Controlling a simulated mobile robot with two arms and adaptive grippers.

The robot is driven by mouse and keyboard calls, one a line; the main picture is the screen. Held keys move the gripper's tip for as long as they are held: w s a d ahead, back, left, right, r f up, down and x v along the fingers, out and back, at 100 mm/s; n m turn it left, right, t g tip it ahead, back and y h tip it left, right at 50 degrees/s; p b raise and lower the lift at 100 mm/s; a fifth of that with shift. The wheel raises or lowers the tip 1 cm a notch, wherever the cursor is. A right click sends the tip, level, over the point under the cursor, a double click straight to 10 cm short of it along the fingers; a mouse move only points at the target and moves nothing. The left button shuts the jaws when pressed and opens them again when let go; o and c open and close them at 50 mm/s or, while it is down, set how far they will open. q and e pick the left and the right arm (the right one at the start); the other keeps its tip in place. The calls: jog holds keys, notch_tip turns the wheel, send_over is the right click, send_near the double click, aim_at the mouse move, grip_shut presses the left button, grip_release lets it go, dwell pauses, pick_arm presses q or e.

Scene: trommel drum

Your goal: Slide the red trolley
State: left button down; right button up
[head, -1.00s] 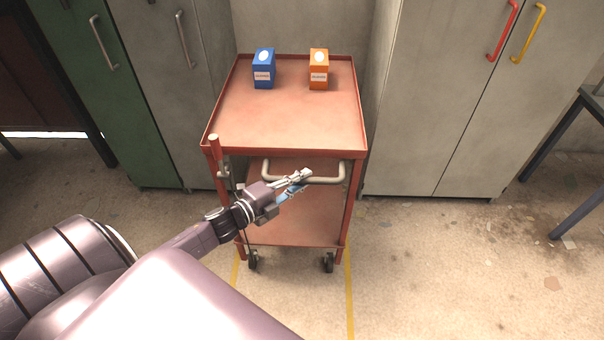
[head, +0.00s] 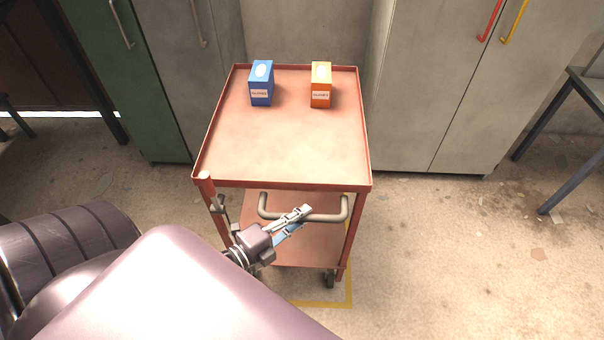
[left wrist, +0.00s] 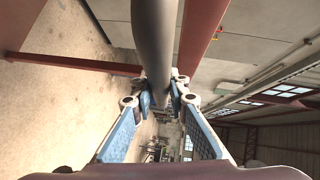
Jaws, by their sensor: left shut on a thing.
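The red trolley (head: 285,140) stands in the middle of the head view, with a flat top tray and a lower shelf. Its grey bar handle (head: 325,217) runs across the near side below the top tray. My left gripper (head: 303,215) is at this handle. In the left wrist view its two blue-padded fingers (left wrist: 162,98) are shut on the grey handle bar (left wrist: 155,40). A blue box (head: 261,84) and an orange box (head: 321,85) stand upright on the top tray. My right gripper is not in view.
Grey cabinets (head: 440,90) and a green cabinet (head: 115,90) stand behind and beside the trolley. A dark table frame (head: 560,135) is at the right. Yellow floor lines (head: 349,285) show below the trolley.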

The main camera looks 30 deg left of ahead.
pick_arm(q)
jog(key=s, duration=0.1)
jog(key=s+d, duration=0.1)
jog(key=shift+s+d+f, duration=0.15)
jog(key=shift+s+d, duration=0.15)
jog(key=c, duration=1.8)
grip_release()
jog(key=shift+s, duration=0.15)
jog(key=shift+c, duration=0.2)
jog(key=v, duration=1.2)
